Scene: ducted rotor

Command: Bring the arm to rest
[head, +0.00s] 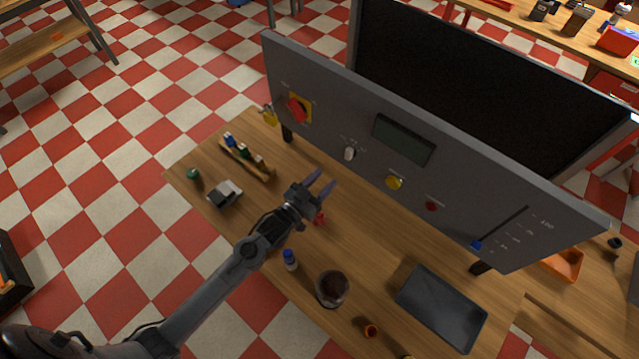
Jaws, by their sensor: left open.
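My left gripper (322,184) is in the head view, at the end of the arm that comes in from the lower left. Its two fingers are apart with nothing between them. It is above the wooden table (375,240), in front of the grey control panel (360,120). A small red object (320,218) shows just below the gripper; part of it may be hidden by the hand. My right gripper does not show.
The panel carries a red knob (297,108), a yellow button (394,182) and a slider with a blue handle (476,245). On the table are a jar (332,289), a blue-capped bottle (290,260), a dark tray (442,308) and a wooden rack (247,158).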

